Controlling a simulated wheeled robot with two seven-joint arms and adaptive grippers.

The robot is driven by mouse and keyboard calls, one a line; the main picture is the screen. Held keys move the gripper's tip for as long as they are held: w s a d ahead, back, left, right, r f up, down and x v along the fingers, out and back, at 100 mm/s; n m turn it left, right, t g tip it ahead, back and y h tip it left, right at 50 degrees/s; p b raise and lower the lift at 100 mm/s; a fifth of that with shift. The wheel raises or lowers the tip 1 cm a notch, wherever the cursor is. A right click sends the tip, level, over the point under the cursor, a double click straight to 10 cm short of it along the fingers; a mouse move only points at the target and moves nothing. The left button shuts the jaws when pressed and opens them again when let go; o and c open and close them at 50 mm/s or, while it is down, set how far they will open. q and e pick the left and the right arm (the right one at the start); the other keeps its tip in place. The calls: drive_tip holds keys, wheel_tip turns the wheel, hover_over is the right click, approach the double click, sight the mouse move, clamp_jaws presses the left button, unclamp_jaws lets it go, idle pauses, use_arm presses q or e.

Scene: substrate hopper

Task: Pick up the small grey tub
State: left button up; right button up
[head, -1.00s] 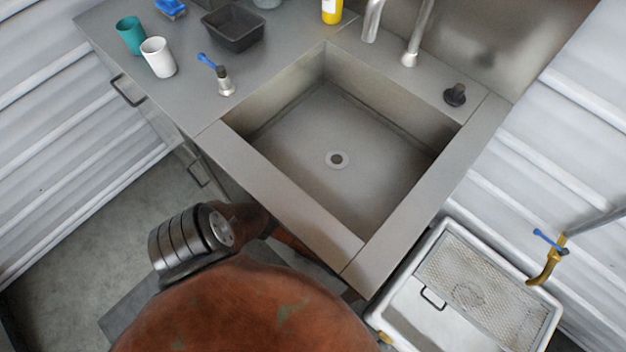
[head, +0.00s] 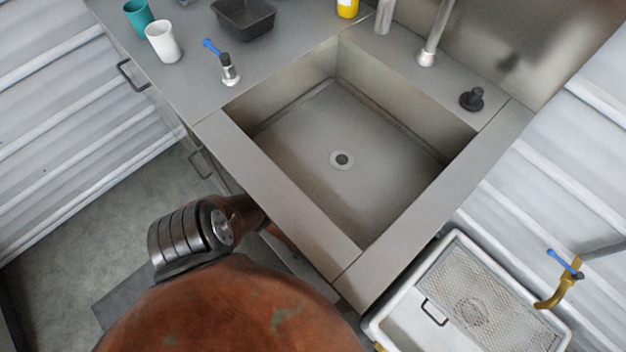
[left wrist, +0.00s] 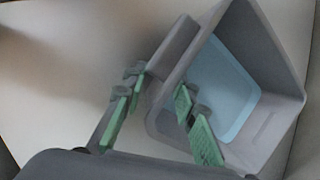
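A grey tub (left wrist: 277,128) with a pale blue patch on its inner floor fills the right half of the left wrist view, turned cornerwise. My left gripper (left wrist: 160,82) has green-padded fingers on either side of one tub wall, one outside and one inside. The fingers stand apart with visible space around the wall, so I see no firm grip. The tub's lower corner is partly hidden behind the gripper. Neither gripper shows in the head view. A dark grey rectangular tub (head: 243,22) stands on the counter there; I cannot tell if it is the same one.
A metal counter (head: 205,85) holds a white cup (head: 163,42), a teal cup (head: 138,17), a blue-handled tap (head: 228,68) and a yellow bottle (head: 347,8). The empty sink (head: 375,165) is open. A white basin (head: 400,322) with a mesh rack stands lower right.

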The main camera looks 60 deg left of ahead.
use_arm(q)
clamp_jaws()
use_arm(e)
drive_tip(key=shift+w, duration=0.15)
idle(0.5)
use_arm(q)
drive_tip(key=shift+r, duration=0.15)
